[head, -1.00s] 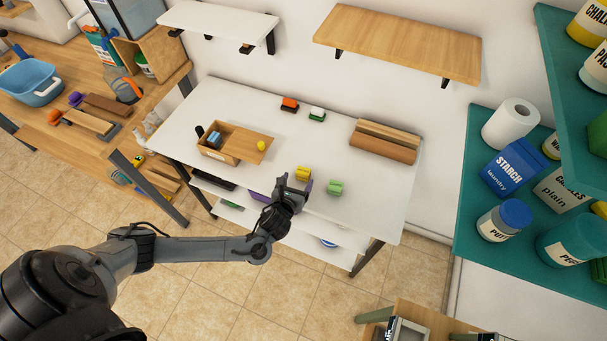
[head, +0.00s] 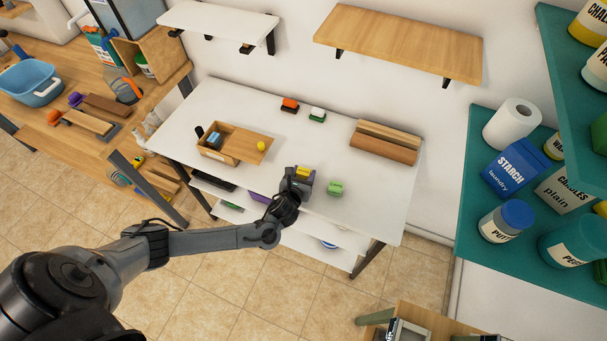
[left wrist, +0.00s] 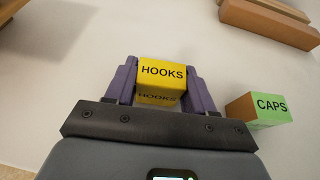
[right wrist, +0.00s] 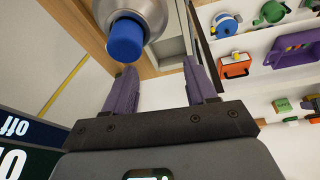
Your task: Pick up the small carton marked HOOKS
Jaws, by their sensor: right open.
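The small yellow carton marked HOOKS (left wrist: 160,76) stands on the white table, between the two purple fingers of my left gripper (left wrist: 160,84). The fingers are spread about as wide as the carton, one on each side; I cannot tell whether they touch it. In the head view the carton (head: 303,171) shows just beyond the left gripper (head: 300,180), which partly covers it. My right gripper (right wrist: 160,75) is open, with nothing between its fingers; a grey can with a blue cap (right wrist: 126,40) is near its fingertips.
A green carton marked CAPS (left wrist: 258,110) stands to the right of HOOKS. A wooden shelf (head: 400,42) hangs above.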

